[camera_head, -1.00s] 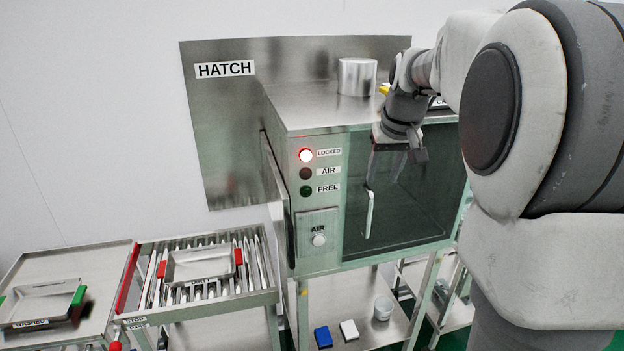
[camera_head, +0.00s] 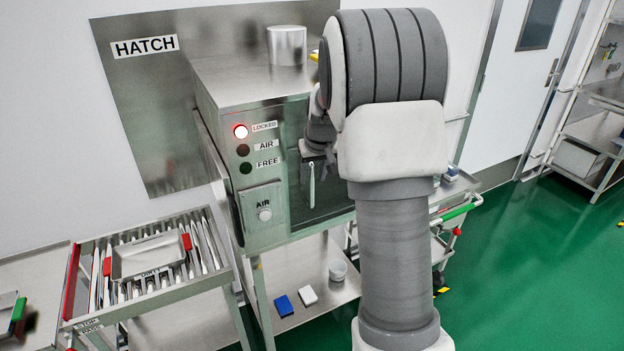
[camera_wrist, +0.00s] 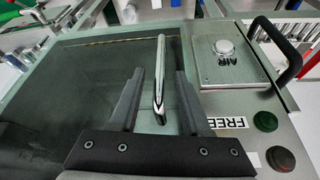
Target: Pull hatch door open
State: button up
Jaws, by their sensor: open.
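The hatch door (camera_head: 300,205) is a dark glass panel on the front of the steel hatch box and looks shut. Its upright metal handle (camera_head: 311,185) shows left of my arm. In the wrist view the handle (camera_wrist: 160,75) lies lengthwise between the two dark fingers of my gripper (camera_wrist: 158,98), with a gap on each side. My gripper is open and not clamped on it. In the head view my arm hides the right part of the door and most of my gripper.
A red lamp (camera_head: 240,131) beside LOCKED is lit; the AIR and FREE lamps are dark. An AIR button (camera_head: 264,214) sits below. A roller table (camera_head: 85,315) with a small tray (camera_head: 148,256) stands left. Green floor (camera_head: 535,270) is free at right.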

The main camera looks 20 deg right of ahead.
jog(key=shift+x, duration=1.55)
grip_shut()
